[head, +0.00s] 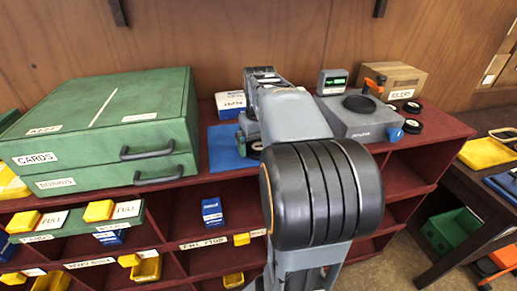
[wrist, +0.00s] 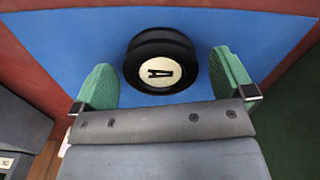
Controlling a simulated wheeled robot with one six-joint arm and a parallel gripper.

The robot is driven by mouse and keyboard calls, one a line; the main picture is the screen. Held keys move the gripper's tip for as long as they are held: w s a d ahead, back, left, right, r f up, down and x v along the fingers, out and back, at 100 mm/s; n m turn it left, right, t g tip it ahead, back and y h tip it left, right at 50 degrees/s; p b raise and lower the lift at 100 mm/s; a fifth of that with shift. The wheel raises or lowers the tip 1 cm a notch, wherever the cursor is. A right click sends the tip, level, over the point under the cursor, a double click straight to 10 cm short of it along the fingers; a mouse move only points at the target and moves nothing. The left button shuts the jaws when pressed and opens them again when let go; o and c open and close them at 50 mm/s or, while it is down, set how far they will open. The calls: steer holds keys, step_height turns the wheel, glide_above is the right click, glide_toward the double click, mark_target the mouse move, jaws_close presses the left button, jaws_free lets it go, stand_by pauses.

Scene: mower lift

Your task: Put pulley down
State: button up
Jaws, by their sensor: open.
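The pulley (wrist: 148,50) is black and round, with a white face marked A. It rests on the blue mat (wrist: 70,40) in the wrist view. My gripper (wrist: 165,80) is open, its green finger pads on either side of the pulley with a gap at each side. In the head view my arm hides most of the gripper and pulley, and the blue mat (head: 224,148) shows to the left of my arm.
A green case (head: 105,115) marked CARDS stands left of the mat. A grey machine (head: 358,120), a cardboard box (head: 392,79) and small black discs (head: 412,126) are to the right. The red shelf (head: 400,178) has compartments below its top. A blue-and-white box (head: 230,102) stands behind the mat.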

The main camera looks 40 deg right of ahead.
steer(key=shift+f, duration=0.2)
steer(key=shift+c, duration=0.3)
steer(key=c, duration=1.1)
steer(key=shift+r, duration=0.1)
